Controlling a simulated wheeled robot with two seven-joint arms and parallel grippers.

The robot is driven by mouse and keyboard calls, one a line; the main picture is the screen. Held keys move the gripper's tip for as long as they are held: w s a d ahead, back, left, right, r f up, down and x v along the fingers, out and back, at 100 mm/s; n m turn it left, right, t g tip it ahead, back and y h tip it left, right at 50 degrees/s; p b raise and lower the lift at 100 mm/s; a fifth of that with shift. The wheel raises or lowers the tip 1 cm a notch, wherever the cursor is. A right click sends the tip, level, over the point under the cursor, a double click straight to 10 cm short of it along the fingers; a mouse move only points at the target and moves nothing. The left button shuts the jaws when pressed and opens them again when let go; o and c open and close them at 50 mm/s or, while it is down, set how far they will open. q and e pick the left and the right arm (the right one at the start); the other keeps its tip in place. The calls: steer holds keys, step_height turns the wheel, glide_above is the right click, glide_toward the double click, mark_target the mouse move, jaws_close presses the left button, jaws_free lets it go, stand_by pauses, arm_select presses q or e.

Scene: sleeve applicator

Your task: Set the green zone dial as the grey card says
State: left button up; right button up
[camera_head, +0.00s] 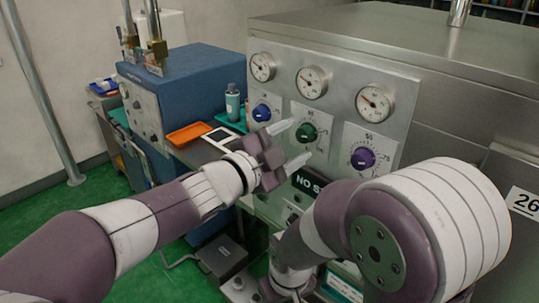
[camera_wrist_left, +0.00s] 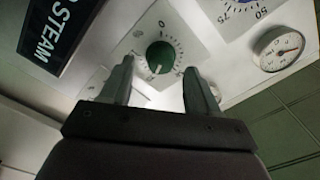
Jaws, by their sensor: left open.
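The green zone dial (camera_head: 306,133) is the middle knob on the metal panel, on a white scale plate. In the left wrist view the green dial (camera_wrist_left: 160,56) shows a pale mark on its lower edge; the scale figures are too small to read surely. My left gripper (camera_head: 294,143) is open in front of this dial. In the left wrist view its fingertips (camera_wrist_left: 157,76) stand either side of the knob's line, apparently short of it, with nothing between them. No grey card can be made out for certain. My right arm shows at lower right; its gripper is not visible.
A blue knob (camera_head: 262,112) and a purple knob (camera_head: 363,158) flank the dial, with round gauges (camera_head: 312,82) above. A dark steam sign (camera_head: 308,182) sits below. Left are an orange tray (camera_head: 188,133), a white dark-edged panel (camera_head: 220,136) and a bottle (camera_head: 232,103).

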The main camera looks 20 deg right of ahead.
arm_select(q)
steer(key=b+v, duration=0.1)
steer(key=v, duration=0.9)
steer(key=shift+s+a, duration=0.2)
steer(key=shift+a, duration=0.15)
steer(key=w+a+f+n+t+y+p, duration=0.25)
steer(key=w+a+f+n+y, duration=0.25)
steer(key=a+f+n+y, duration=0.8)
steer(key=s+a+f+n+g+y+p, duration=0.1)
steer(key=s+a+f+n+g, duration=0.3)
steer(key=a, duration=0.6)
steer(key=s+a+f+n+g+y+p, duration=0.2)
steer(key=s+a+f+n+g+p, duration=0.2)
steer(key=s+a, duration=0.5)
steer(key=a+f+n, duration=0.1)
steer(key=f+n, duration=0.1)
steer(key=n, duration=0.1)
steer(key=shift+s+y, duration=0.15)
steer(key=shift+y, duration=0.15)
